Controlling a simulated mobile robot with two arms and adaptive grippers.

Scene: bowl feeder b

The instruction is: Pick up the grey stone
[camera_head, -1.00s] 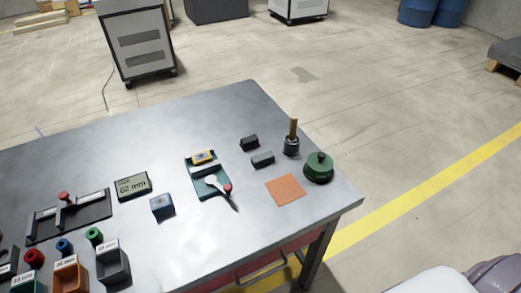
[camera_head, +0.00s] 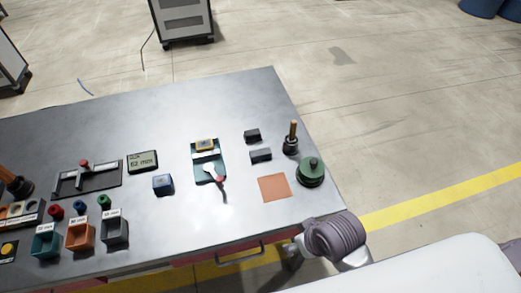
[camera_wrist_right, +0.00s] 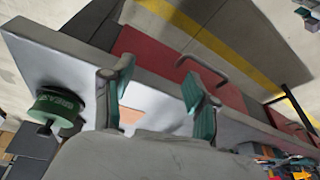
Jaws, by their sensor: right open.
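Two small dark grey blocks lie on the table in the head view, near the right end. One block (camera_head: 253,135) is farther back, and the other block (camera_head: 260,155) is just in front of it; I cannot tell for sure which is the grey stone. My right gripper (camera_wrist_right: 158,82) is open and empty in the right wrist view, beyond the table's front edge. Part of my right arm shows at the lower right of the head view, clear of the blocks. My left gripper is not in view.
A green knobbed pot (camera_head: 311,173), a wooden-handled tool (camera_head: 291,139) and an orange mat (camera_head: 274,188) are near the blocks. A green tray (camera_head: 209,172) lies to their left.

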